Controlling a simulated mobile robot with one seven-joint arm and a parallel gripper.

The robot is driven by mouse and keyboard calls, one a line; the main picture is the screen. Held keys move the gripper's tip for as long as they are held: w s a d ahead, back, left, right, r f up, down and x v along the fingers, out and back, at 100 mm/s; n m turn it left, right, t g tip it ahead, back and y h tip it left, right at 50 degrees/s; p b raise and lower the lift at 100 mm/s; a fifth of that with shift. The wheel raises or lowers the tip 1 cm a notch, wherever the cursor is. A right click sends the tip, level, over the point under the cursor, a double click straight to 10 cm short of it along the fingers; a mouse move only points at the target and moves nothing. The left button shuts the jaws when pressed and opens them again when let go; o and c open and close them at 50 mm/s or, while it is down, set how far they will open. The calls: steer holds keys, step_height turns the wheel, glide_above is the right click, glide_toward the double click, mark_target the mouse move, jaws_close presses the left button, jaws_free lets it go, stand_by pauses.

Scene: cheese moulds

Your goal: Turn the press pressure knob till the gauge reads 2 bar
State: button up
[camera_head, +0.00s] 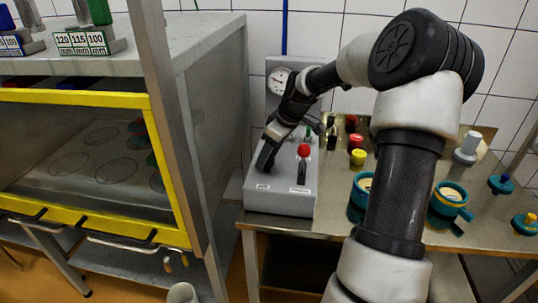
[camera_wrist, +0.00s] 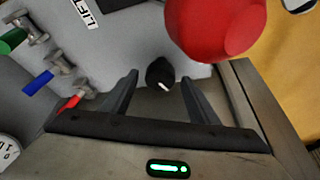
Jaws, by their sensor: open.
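The press pressure knob (camera_wrist: 160,73) is small, round and black with a white mark, on a grey control box (camera_head: 283,200). In the wrist view my gripper (camera_wrist: 159,79) is open, with one finger on each side of the knob and a gap showing on both sides. In the head view my gripper (camera_head: 268,158) points down at the left part of the box and hides the knob. The round white gauge (camera_head: 278,81) stands on the back of the box. Its reading is too small to tell. Only its edge shows in the wrist view (camera_wrist: 6,150).
A red ball-topped lever (camera_head: 303,151) stands close right of my gripper; its ball (camera_wrist: 215,25) looms in the wrist view. Green, blue and red-handled valves (camera_wrist: 40,83) sit nearby. A yellow-framed cabinet (camera_head: 158,150) is left. Teal moulds (camera_head: 447,206) stand on the table at right.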

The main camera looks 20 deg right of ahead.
steer(key=c, duration=1)
steer(key=shift+c, duration=0.2)
steer(key=m+h+b, duration=0.1)
steer(key=m, duration=0.1)
steer(key=shift+a+f+m+t+b, duration=0.1)
steer(key=shift+a+m+t+b, duration=0.05)
steer(key=shift+m+t+b, duration=0.2)
steer(key=m+b, duration=0.1)
steer(key=m, duration=0.1)
steer(key=m+h+b, duration=0.1)
steer(key=m, duration=0.1)
steer(key=shift+a+m+h, duration=0.2)
steer(key=shift+m+h, duration=0.05)
steer(key=shift+h, duration=0.05)
steer(key=m+h+b, duration=0.1)
steer(key=m, duration=0.2)
steer(key=shift+a, duration=0.1)
steer(key=shift+m+h+b, duration=0.4)
steer(key=shift+m+h, duration=0.2)
steer(key=shift+m, duration=0.8)
